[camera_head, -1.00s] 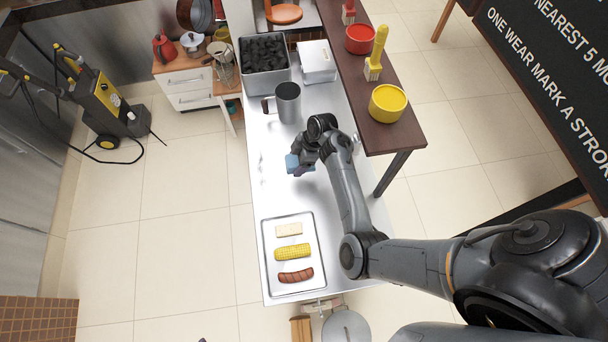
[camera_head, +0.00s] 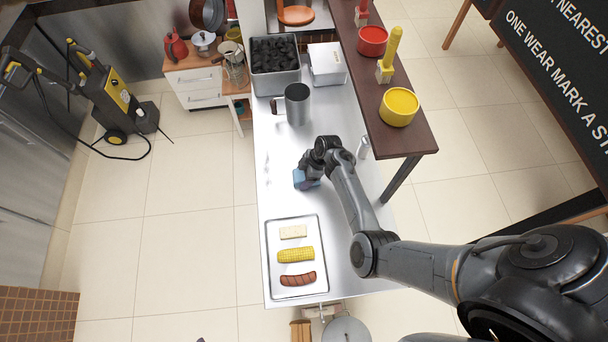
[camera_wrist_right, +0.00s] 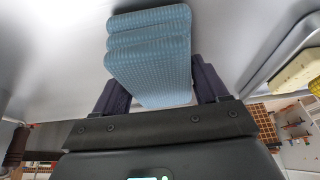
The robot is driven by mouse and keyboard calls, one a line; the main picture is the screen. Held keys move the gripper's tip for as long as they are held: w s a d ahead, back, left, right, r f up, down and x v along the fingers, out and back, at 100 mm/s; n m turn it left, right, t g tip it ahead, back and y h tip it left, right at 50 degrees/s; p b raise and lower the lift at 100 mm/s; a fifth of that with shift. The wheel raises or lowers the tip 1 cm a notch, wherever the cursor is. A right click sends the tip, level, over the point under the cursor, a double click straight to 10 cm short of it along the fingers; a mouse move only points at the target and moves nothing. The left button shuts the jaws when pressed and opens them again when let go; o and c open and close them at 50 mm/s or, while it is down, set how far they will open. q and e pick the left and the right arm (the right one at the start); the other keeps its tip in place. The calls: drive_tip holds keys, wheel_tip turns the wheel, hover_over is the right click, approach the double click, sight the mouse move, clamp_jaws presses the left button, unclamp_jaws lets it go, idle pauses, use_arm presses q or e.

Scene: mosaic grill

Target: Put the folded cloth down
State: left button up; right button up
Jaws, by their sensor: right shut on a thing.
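The folded cloth (camera_wrist_right: 150,58) is blue with a woven texture and shows several stacked layers. In the right wrist view it sits between the two dark fingers of my right gripper (camera_wrist_right: 152,88), which is shut on it. In the head view the cloth (camera_head: 309,181) is a small blue patch, partly hidden by my right gripper (camera_head: 306,178). It is over the bare middle of the steel counter (camera_head: 285,155). I cannot tell whether it touches the counter. My left gripper is not in view.
A tray (camera_head: 271,262) with a pale slab, corn (camera_head: 296,254) and a sausage (camera_head: 298,279) lies at the counter's near end. A grey mug (camera_head: 298,104), a coal bin (camera_head: 277,84) and a white box (camera_head: 327,64) stand at the far end. Bare counter lies between.

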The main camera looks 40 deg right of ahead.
drive_tip(key=shift+f, duration=0.1)
drive_tip(key=o, duration=0.7)
drive_tip(key=shift+o, duration=1.2)
drive_tip(key=shift+s+f, duration=0.15)
drive_tip(key=shift+s, duration=0.05)
drive_tip(key=shift+r, duration=0.3)
drive_tip(key=p+v, duration=0.1)
drive_tip(key=v, duration=0.9)
drive_tip(key=shift+w+d+r+p, duration=0.15)
drive_tip(key=shift+r+p, duration=0.05)
drive_tip(key=shift+p, duration=0.2)
drive_tip(key=shift+d+r, duration=0.25)
drive_tip(key=shift+r, duration=0.4)
